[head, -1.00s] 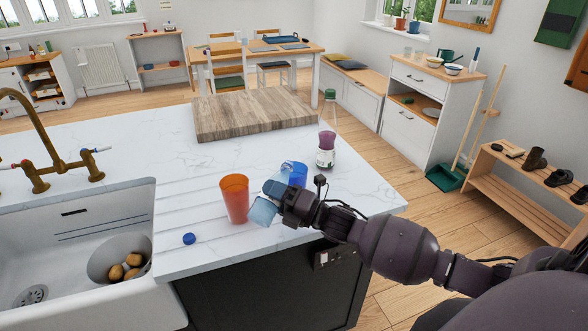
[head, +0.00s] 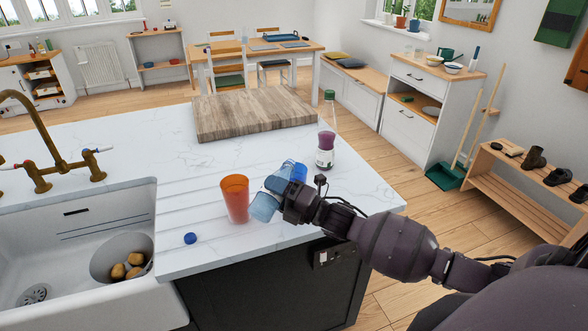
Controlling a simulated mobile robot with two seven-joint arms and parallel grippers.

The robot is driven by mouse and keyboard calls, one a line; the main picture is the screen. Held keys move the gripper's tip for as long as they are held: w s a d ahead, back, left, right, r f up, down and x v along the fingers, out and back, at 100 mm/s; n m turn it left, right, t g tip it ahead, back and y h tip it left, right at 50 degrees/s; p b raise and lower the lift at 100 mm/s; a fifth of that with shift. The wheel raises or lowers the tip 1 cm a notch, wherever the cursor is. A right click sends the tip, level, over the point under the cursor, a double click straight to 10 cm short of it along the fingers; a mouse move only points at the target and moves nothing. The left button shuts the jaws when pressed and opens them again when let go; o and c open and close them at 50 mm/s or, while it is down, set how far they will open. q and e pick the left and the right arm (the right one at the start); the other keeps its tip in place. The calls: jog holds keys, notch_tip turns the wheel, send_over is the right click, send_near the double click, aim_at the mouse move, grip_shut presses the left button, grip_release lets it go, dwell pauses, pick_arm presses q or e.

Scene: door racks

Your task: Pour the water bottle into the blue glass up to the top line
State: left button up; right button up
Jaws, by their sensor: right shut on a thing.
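The water bottle (head: 264,207), light blue and see-through, is held tilted in my right gripper (head: 282,203), just right of an orange cup. My right gripper is shut on it, low over the counter's front part. The blue glass (head: 298,172) stands on the counter behind the gripper and is partly hidden by the bottle and the gripper. The bottle's mouth, the water level and the glass's lines cannot be made out. My left gripper is not in view.
The orange cup (head: 235,198) stands close left of the bottle. A small blue cap (head: 190,238) lies on the white counter (head: 130,150). A clear bottle with purple contents (head: 326,142) stands behind right. A wooden board (head: 250,112) lies behind, and the sink (head: 90,250) is at left.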

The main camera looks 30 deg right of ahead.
jog(key=shift+w+d+r+m+p, duration=0.1)
jog(key=shift+d+r+m+p, duration=0.05)
jog(key=shift+r+m+p, duration=0.3)
dwell(0.6)
jog(key=shift+m, duration=0.25)
jog(key=shift+r+m+t+h+p, duration=0.3)
jog(key=shift+r+m+h+p, duration=0.15)
jog(key=shift+m+p, duration=0.25)
dwell(1.2)
jog(key=shift+y, duration=0.25)
